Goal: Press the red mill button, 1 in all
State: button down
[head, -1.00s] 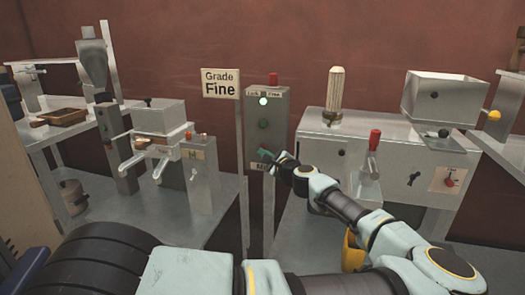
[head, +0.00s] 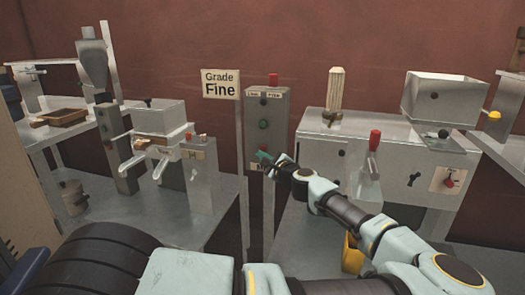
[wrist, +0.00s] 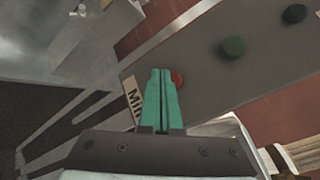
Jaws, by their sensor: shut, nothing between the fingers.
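The grey control box (head: 281,134) stands on a post in the middle of the head view. In the wrist view, the red mill button (wrist: 178,78) shows beside my green fingertips, partly covered by them. The mill label (wrist: 133,95) is just left of the fingers. My gripper (wrist: 160,72) is shut and empty, its tips at the lower part of the box face. I cannot tell whether they touch the button. A green button (wrist: 233,47) sits further along the face.
The "Grade Fine" sign (head: 221,84) stands left. A metal machine (head: 318,125) stands close on the right.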

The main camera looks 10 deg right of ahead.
jog(key=s, duration=0.1)
jog(key=s+a, duration=0.1)
jog(key=s, duration=0.1)
jog(key=s+a, duration=0.1)
jog(key=shift+s+a, duration=0.15)
jog(key=shift+a, duration=0.1)
dwell(0.3)
dwell(0.4)
